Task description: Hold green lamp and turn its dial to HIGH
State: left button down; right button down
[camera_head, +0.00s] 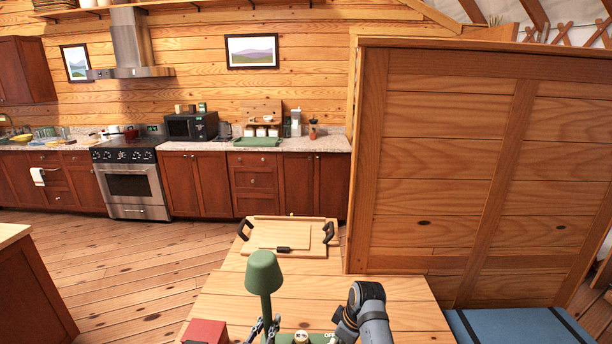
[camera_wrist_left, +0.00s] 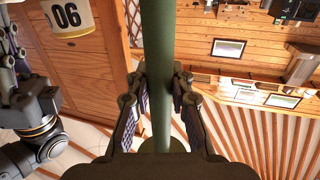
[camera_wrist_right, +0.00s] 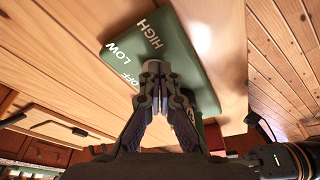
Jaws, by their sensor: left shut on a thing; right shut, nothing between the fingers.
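The green lamp (camera_head: 263,272) stands on the near part of the wooden table, its shade on top of a thin stem. My left gripper (camera_head: 264,328) is shut on the stem; in the left wrist view the green stem (camera_wrist_left: 158,60) runs between the fingers. In the right wrist view the lamp's green base (camera_wrist_right: 195,70) shows the words OFF, LOW and HIGH. My right gripper (camera_wrist_right: 157,68) is shut with nothing between its fingers, its tips over the base beside the words. A small pale knob (camera_head: 301,336) shows at the head view's bottom edge. The dial's setting cannot be told.
A wooden tray (camera_head: 262,248) with black handles lies behind the lamp on the table (camera_head: 215,292). A red box (camera_head: 205,332) is at the table's near left. A tall wooden panel (camera_head: 440,160) rises behind the table on the right. Some tabletop beside the lamp is clear.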

jog(key=shift+s, duration=0.1)
jog(key=shift+s+d, duration=0.2)
notch_tip(320, 180, up, 6)
dwell(0.7)
jog(key=shift+w+d+f, duration=0.25)
jog(key=shift+w+f, duration=0.05)
jog(key=shift+f, duration=0.7)
jog(key=shift+w+d+f, duration=0.3)
jog(key=shift+f, duration=0.75)
jog(key=shift+w+d+f, duration=0.25)
jog(key=shift+w+f, duration=0.05)
jog(key=shift+f, duration=0.7)
jog(key=shift+w+a, duration=0.1)
jog(key=shift+a, duration=0.5)
jog(key=shift+s, duration=0.25)
